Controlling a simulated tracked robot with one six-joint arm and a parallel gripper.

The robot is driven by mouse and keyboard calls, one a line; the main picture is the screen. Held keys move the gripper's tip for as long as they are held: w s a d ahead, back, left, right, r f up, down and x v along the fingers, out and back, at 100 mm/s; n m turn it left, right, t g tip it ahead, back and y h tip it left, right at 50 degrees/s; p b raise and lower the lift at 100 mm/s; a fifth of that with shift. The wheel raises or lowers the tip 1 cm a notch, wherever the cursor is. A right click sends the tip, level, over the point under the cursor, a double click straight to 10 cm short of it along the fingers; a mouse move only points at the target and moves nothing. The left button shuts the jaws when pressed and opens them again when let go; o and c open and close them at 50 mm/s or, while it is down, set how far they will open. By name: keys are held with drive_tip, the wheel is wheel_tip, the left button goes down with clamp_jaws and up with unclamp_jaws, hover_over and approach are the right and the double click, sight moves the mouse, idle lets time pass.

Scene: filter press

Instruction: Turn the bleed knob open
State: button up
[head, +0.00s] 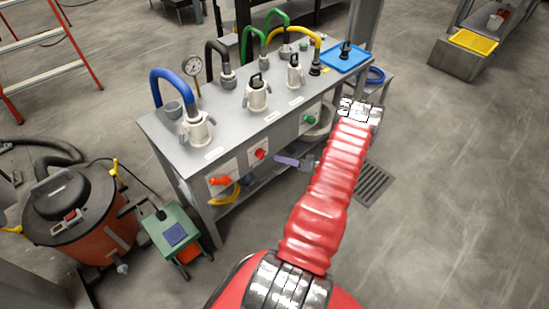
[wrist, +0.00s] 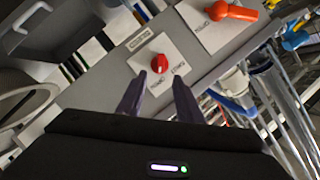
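A round red knob (wrist: 160,63) with a white pointer mark sits on a white plate in the wrist view; its small lettering is too blurred to read. The same red knob (head: 261,154) is on the bench's front panel in the head view, between an orange-red lever (head: 219,181) and a green knob (head: 308,119). No readable label confirms which is the bleed knob. My gripper (wrist: 158,82) is open and empty, its two purple fingers apart and pointing toward the red knob. In the head view my gripper (head: 279,160) is just right of it, seemingly apart from it.
The grey bench (head: 160,127) carries several pots, hoses, a gauge (head: 192,66) and a blue tray (head: 345,58). The orange-red lever (wrist: 230,12) is close by in the wrist view. An orange drum (head: 100,235) and green box (head: 172,232) stand left. Floor at right is mostly clear.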

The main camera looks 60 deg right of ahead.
drive_tip(key=v, duration=0.5)
idle(0.7)
